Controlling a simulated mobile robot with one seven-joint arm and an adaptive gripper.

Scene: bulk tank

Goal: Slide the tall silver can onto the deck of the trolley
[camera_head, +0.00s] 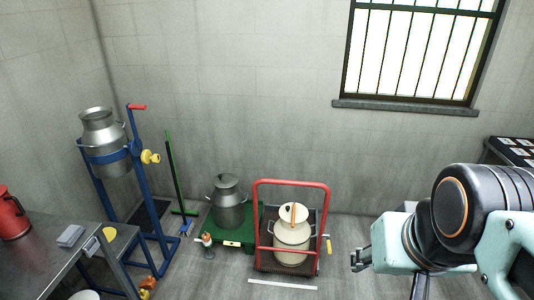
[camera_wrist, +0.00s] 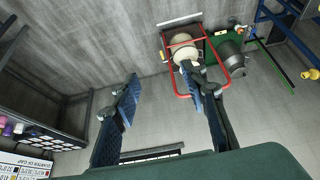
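A dark silver can (camera_head: 229,207) with a lid and side handles stands upright on a low green platform (camera_head: 236,238); it also shows in the wrist view (camera_wrist: 231,55). A brighter silver can (camera_head: 101,131) sits raised in a blue stand at the left. The trolley (camera_head: 323,225) has a red hoop handle and a dark deck. A cream can (camera_head: 292,243) stands on that deck, covering much of it. My gripper (camera_wrist: 160,82) is open and empty, its fingers wide apart. In the head view it is right of the trolley, away from the cans.
The green platform is close beside the trolley's left side. A white strip (camera_head: 283,284) lies before the trolley. A metal table (camera_head: 40,262) with a red jug (camera_head: 12,214) is at left.

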